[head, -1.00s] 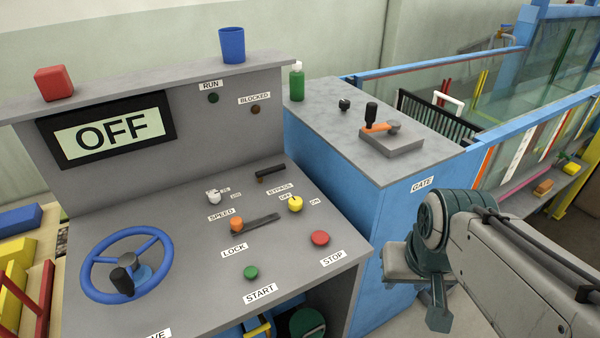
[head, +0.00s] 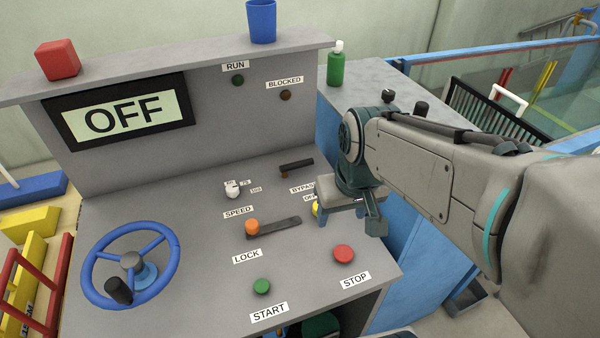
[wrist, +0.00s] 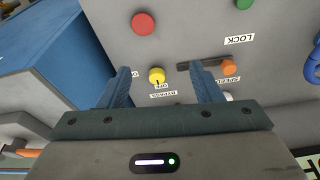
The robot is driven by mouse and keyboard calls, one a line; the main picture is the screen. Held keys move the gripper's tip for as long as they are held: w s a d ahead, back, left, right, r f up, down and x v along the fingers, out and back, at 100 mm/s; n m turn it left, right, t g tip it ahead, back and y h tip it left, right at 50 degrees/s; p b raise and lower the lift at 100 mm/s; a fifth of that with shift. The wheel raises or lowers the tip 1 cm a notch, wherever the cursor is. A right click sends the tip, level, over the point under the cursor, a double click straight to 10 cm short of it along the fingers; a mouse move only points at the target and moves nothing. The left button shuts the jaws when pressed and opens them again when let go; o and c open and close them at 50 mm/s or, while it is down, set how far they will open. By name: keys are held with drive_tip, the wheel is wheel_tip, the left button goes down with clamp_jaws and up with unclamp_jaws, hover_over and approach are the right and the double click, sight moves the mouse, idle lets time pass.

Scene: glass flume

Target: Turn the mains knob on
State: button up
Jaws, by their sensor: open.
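No label reading MAINS is visible. A yellow knob (head: 316,209) on the grey console's sloping panel has OFF and ON marks and is mostly hidden behind my gripper in the head view. In the wrist view the yellow knob (wrist: 156,75) is clear, with a dark mark on its side facing the OFF label. My gripper (head: 348,212) is over the panel's right part. In the wrist view its open fingers (wrist: 160,68) stand on either side of the knob, apart from it. How far above the knob they are, I cannot tell.
Close by are the red STOP button (head: 344,253), the orange LOCK knob (head: 252,227) with its slot, and a black lever (head: 296,165). The green START button (head: 262,286) and blue wheel (head: 130,264) lie left. The display (head: 125,116) reads OFF.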

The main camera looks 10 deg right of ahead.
drive_tip(key=w+f+n+g+p, duration=0.2)
drive_tip(key=w+n, duration=0.2)
drive_tip(key=w, duration=1.2)
wheel_tip(320, 180, down, 14)
drive_tip(key=shift+d+r+p, duration=0.1)
drive_tip(key=shift+d+p, duration=0.05)
drive_tip(key=shift+p, duration=0.2)
drive_tip(key=c, duration=1)
